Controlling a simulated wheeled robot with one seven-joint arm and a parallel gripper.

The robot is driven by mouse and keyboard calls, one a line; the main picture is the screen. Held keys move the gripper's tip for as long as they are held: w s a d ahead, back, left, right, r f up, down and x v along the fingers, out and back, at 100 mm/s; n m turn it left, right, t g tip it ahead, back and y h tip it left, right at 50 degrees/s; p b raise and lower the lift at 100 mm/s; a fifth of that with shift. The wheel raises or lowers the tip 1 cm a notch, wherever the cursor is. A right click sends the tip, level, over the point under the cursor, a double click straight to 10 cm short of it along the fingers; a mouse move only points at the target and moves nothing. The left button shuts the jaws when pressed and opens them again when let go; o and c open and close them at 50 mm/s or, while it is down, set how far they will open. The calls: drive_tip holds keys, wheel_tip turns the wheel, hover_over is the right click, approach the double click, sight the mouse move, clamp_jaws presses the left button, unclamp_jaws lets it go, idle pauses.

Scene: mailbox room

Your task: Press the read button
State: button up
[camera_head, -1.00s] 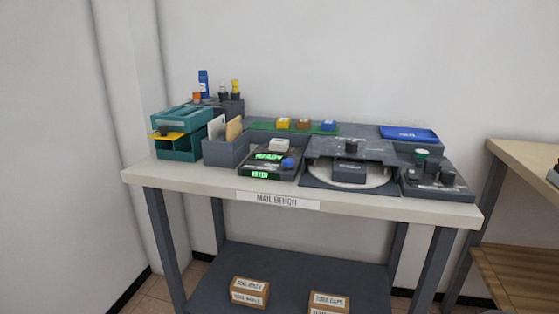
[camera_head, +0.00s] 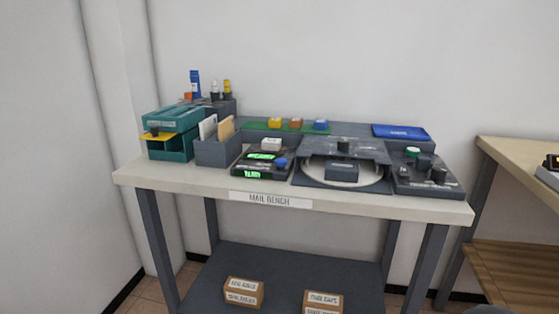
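A small dark device with two lit green displays (camera_head: 261,156) sits at the front middle of the mail bench (camera_head: 178,180). A round blue button (camera_head: 281,162) is on its right side, and a white block (camera_head: 271,145) sits at its back. The lettering on the displays is too small to read surely, and no button label reading "read" can be made out. To its right are a dark unit with a round turntable (camera_head: 375,184) and a control box (camera_head: 429,190) with a green-topped knob and black knobs. My gripper is not in view.
Left of the device stand a grey sorter (camera_head: 217,152) with envelopes and a teal tray stack (camera_head: 172,147). A blue tray (camera_head: 402,132) lies at the back right. Boxes (camera_head: 243,292) sit on the lower shelf. A wooden table (camera_head: 515,157) stands right, past a gap.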

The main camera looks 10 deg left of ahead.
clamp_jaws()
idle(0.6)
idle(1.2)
